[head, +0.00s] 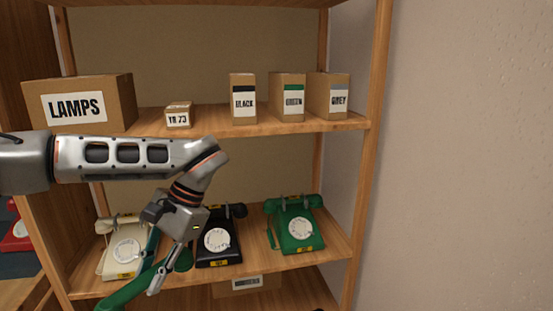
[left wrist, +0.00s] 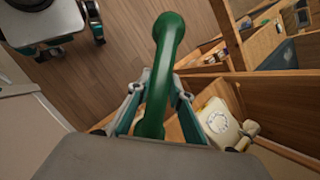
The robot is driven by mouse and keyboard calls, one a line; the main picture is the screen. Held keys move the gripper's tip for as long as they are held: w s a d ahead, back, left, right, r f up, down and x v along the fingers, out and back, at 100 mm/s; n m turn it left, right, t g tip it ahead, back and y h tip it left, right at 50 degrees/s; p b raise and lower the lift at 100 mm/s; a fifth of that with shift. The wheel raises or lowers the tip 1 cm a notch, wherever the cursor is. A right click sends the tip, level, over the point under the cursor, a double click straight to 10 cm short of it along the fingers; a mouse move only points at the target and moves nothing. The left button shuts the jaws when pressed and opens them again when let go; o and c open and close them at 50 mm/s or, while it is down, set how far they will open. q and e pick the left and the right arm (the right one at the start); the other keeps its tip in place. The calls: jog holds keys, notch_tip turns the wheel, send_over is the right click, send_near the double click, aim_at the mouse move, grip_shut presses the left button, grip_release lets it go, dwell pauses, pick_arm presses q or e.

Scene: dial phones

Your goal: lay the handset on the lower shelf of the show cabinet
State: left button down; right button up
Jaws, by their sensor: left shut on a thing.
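My left gripper (head: 156,268) is shut on a green handset (head: 128,293), which hangs aslant in front of the lower shelf (head: 336,250) of the wooden show cabinet (head: 369,150). In the left wrist view the handset (left wrist: 160,75) stands out lengthwise between the two fingers (left wrist: 158,100). The lower shelf bears a cream phone (head: 126,252), a black phone (head: 217,242) and a green phone (head: 295,228). The gripper and handset partly cover the cream and black phones. The cream phone also shows in the left wrist view (left wrist: 218,122). My right gripper is not in view.
The shelf above holds a LAMPS box (head: 77,101), a small box (head: 179,115) and black (head: 243,99), green (head: 288,97) and grey (head: 329,96) labelled boxes. A labelled box (head: 240,286) sits below the lower shelf. A red phone (head: 17,232) stands at far left.

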pick_arm(q)
jog(key=s+r+n, duration=0.1)
jog(key=s+r, duration=0.3)
jog(key=r, duration=0.2)
jog(key=shift+s+g+p, duration=0.15)
jog(key=shift+g+p, duration=0.15)
jog(key=shift+f, duration=0.1)
